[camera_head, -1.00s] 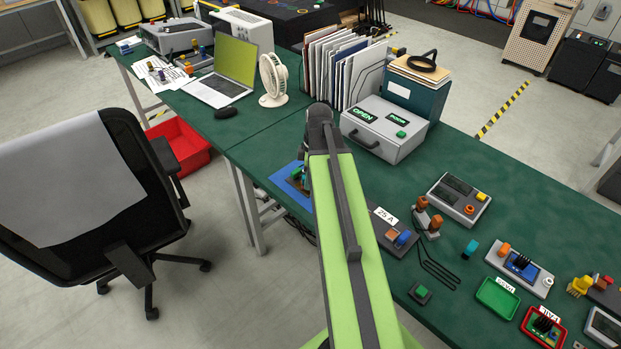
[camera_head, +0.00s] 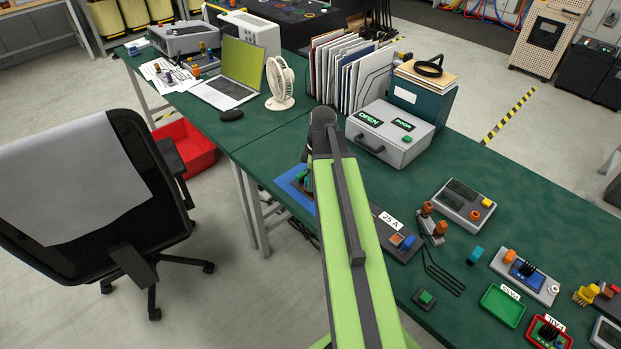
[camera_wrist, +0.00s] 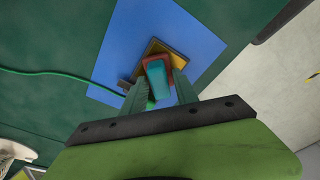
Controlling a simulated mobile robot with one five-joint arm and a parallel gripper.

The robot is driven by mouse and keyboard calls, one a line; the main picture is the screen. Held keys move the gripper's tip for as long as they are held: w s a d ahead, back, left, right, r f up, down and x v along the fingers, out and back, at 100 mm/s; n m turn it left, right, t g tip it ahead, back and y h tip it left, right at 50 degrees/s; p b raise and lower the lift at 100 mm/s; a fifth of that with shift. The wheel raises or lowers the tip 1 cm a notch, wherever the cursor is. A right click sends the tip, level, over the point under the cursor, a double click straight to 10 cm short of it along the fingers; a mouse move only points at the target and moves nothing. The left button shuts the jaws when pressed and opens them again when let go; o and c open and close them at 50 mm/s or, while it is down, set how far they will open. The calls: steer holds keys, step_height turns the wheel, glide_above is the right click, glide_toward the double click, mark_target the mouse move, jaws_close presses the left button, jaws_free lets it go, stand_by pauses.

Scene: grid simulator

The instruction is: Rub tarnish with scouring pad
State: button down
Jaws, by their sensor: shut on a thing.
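My gripper (camera_wrist: 160,95) is shut on a small teal-topped piece with red around it (camera_wrist: 157,78), seen between its two green-grey fingers in the wrist view. This looks like the scouring pad, but its underside is hidden. It is over or on a small plate with a yellow-brown face (camera_wrist: 178,61), where the tarnish may be. I cannot tell whether they touch. The plate lies on a blue mat (camera_wrist: 205,42). In the head view my arm covers most of this spot; the blue mat's left part (camera_head: 292,196) shows beside it.
A green cord (camera_wrist: 62,72) runs to the mat from the left. The bench edge is close on the mat's near side. A grey case (camera_head: 400,145) stands beyond my arm. A 25 A block (camera_head: 390,238) and several small devices lie to the right.

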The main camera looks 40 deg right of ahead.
steer(key=shift+s+d, duration=0.2)
steer(key=shift+s, duration=0.75)
steer(key=shift+w+a, duration=0.15)
steer(key=shift+w, duration=0.7)
steer(key=shift+w+a, duration=0.1)
steer(key=shift+w, duration=0.7)
steer(key=shift+s, duration=0.1)
steer(key=shift+s+f, duration=0.1)
steer(key=shift+s, duration=0.45)
steer(key=shift+s+d, duration=0.25)
steer(key=shift+s, duration=0.8)
step_height(320, 180, up, 9)
steer(key=p, duration=0.9)
